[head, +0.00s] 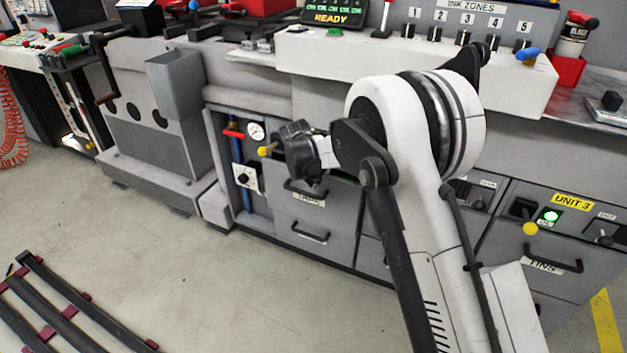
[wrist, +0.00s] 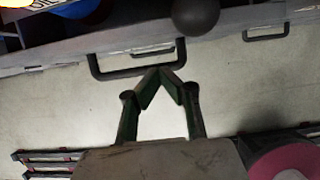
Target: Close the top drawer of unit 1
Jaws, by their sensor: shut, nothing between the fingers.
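My gripper (wrist: 162,74) is shut and empty, with its dark green fingertips together close to a black drawer handle (wrist: 96,69). The handle is on a grey drawer front that runs across the top of the wrist view. Dark space with blue and red shapes shows behind its edge, so this drawer looks at least partly open. I cannot tell whether the fingertips touch the handle. In the head view my gripper (head: 303,152) is in front of the grey drawer unit left of my arm. An upper handle (head: 304,194) and a lower handle (head: 310,236) show there. The unit 1 label is not readable.
A dark ball knob (wrist: 195,15) hangs close above my fingertips. Unit 3's drawer (head: 542,267) is at the right. A dark rack (head: 60,310) lies on the otherwise open floor.

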